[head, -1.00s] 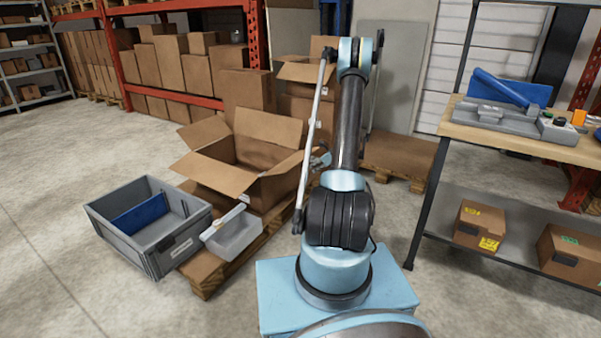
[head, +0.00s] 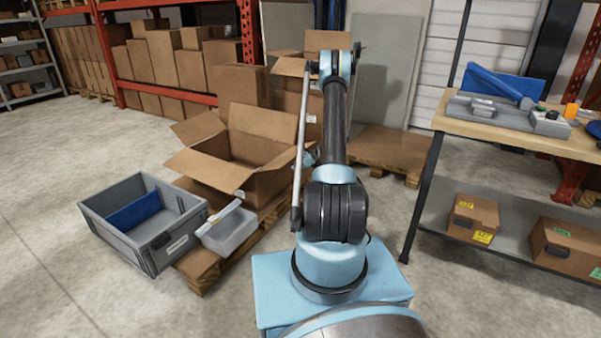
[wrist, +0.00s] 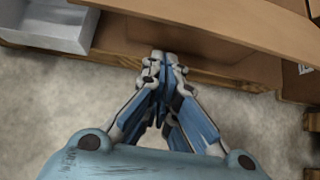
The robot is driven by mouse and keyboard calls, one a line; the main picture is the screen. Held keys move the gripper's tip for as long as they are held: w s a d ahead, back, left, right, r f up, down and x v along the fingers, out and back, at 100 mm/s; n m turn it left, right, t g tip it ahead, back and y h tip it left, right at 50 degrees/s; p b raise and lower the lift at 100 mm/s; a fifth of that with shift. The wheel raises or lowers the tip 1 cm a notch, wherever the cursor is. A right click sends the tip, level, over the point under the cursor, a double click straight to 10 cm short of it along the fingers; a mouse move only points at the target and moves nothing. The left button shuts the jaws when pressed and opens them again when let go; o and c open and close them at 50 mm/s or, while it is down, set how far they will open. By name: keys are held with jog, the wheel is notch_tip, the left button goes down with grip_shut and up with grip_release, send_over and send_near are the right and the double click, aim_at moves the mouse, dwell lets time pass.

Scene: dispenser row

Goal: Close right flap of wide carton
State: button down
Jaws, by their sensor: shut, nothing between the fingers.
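The wide carton (head: 253,185) stands open on a wooden pallet left of my arm in the head view. Its left flap (head: 197,127), back flap (head: 263,122) and front flap (head: 210,172) are folded outward. Its right flap is largely behind my arm in that view, so its angle is hard to tell. In the wrist view, a brown cardboard flap (wrist: 225,22) spans the top above the pallet edge. My gripper (wrist: 163,57) is shut and empty, just below that flap in the picture; I cannot tell whether they touch. In the head view my gripper is mostly hidden behind my arm.
A grey crate (head: 148,262) and a small grey bin (head: 231,231) are left of and in front of the carton. A workbench (head: 520,130) stands at right with boxes on its lower shelf. Stacked cartons fill the back. Floor is clear at far left.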

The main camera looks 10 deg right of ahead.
jog(key=shift+w+a+r, duration=0.2)
jog(key=shift+r, duration=0.4)
jog(key=shift+w+a+r, duration=0.2)
jog(key=shift+r, duration=0.35)
jog(key=shift+d, duration=0.1)
